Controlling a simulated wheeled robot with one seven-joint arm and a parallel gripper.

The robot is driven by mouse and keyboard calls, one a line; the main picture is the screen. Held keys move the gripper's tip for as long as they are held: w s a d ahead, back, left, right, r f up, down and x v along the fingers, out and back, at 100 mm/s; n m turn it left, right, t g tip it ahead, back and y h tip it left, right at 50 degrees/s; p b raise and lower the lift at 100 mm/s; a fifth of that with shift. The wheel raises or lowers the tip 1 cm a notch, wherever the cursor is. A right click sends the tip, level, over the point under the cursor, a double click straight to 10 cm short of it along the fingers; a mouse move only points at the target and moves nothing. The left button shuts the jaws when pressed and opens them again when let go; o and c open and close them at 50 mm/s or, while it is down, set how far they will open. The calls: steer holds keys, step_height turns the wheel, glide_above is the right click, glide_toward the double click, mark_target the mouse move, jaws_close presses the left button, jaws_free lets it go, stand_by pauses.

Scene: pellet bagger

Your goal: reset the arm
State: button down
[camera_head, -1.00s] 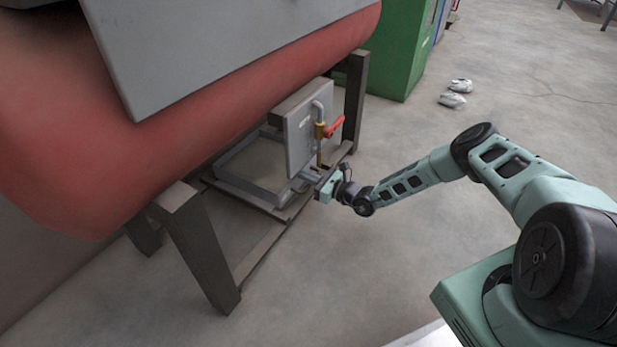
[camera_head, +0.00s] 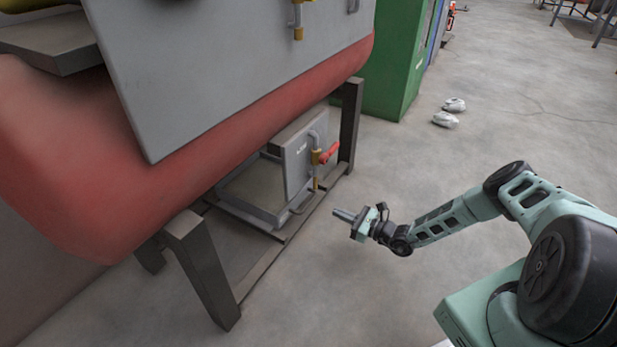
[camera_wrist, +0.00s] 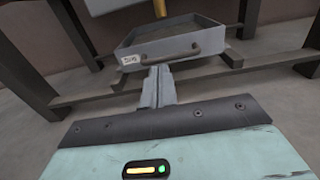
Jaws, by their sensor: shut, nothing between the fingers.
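My gripper (camera_head: 345,214) is at the end of my outstretched arm, in free air over the floor, in front of the machine's frame. Its fingers also show in the wrist view (camera_wrist: 159,86), shut together with nothing between them. Beyond the fingertips in the wrist view is a grey tray (camera_wrist: 165,48) with a handle (camera_wrist: 170,55) on its front and a small white label. The fingers overlap the tray's lower edge in that view but stand apart from it in the head view.
A red tank (camera_head: 110,185) with grey panels stands on dark legs (camera_head: 205,270) at left. A grey panel (camera_head: 297,165) with a red-handled valve (camera_head: 329,152) is beneath it. A green cabinet (camera_head: 395,60) and white bags (camera_head: 446,119) are farther back. The floor at right is open.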

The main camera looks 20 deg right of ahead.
steer(key=s+a+r+n+g+y+p, duration=0.1)
steer(key=s+a+r+n+g+y, duration=0.1)
steer(key=a+r+n+g, duration=0.65)
steer(key=s+a+r+n+g+y+p, duration=0.2)
steer(key=s+a+r+n+g, duration=0.15)
steer(key=a+r+n, duration=0.55)
steer(key=s+a+r+n+g+h+p, duration=0.1)
steer(key=s+a+r+n+g+h, duration=0.25)
steer(key=s+r, duration=0.35)
steer(key=s+a+r+n+g+h+p, duration=0.1)
steer(key=s+a+r+n+g+h, duration=0.3)
steer(key=r, duration=0.4)
steer(key=s+d+r+n+t+h+p, duration=0.25)
steer(key=s+r+n+h, duration=0.2)
steer(key=s+r, duration=0.45)
steer(key=s+d+r+n+t+h+p, duration=0.1)
steer(key=s+d+r+n+t+h, duration=0.15)
steer(key=s+r+n, duration=0.55)
step_height(320, 180, up, 36)
steer(key=s+m+p, duration=0.1)
steer(key=s+p, duration=0.1)
steer(key=p, duration=3.6)
steer(key=shift+s+m, duration=0.25)
steer(key=shift+m, duration=0.1)
steer(key=shift+r+t, duration=0.1)
steer(key=shift+t, duration=0.15)
